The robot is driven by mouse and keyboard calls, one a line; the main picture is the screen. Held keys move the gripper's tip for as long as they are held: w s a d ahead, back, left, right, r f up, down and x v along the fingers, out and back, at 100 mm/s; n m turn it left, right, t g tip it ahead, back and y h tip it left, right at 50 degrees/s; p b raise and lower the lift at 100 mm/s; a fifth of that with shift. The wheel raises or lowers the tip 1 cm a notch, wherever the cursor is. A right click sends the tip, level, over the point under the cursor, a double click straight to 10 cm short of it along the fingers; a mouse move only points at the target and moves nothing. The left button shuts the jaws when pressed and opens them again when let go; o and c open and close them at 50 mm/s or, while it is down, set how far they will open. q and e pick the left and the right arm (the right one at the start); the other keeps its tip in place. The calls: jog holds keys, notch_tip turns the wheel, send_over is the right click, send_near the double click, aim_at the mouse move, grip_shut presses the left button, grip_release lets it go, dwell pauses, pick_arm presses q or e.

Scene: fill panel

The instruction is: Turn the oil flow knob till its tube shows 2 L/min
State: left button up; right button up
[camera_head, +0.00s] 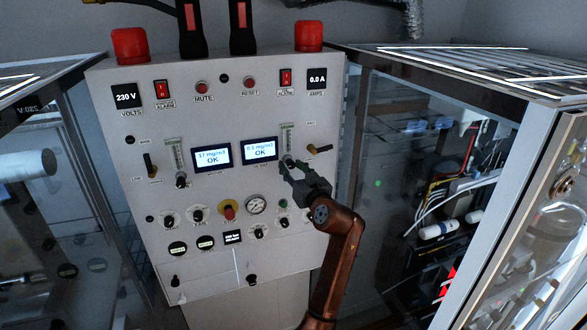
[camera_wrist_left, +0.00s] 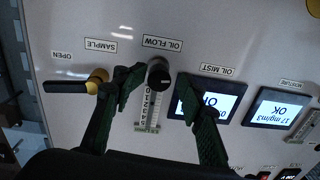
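The oil flow knob (camera_head: 288,160) is a small black knob under the upper-right flow tube (camera_head: 287,138) on the panel. In the left wrist view, which is upside down, the black knob (camera_wrist_left: 159,74) sits beside the OIL FLOW label, with its scaled tube (camera_wrist_left: 151,110) below it in the picture. The float level is too small to read. My left gripper (camera_head: 294,169) is at the panel by this knob. In the wrist view its dark green fingers (camera_wrist_left: 158,82) are open, one on each side of the knob, with gaps visible. My right gripper is not in view.
The oil mist display (camera_head: 259,149) reads OK just left of the knob. A sample valve handle (camera_head: 319,149) lies close to its right. Glass cabinets stand on both sides.

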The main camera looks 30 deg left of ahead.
pick_arm(q)
jog(key=v, duration=1.2)
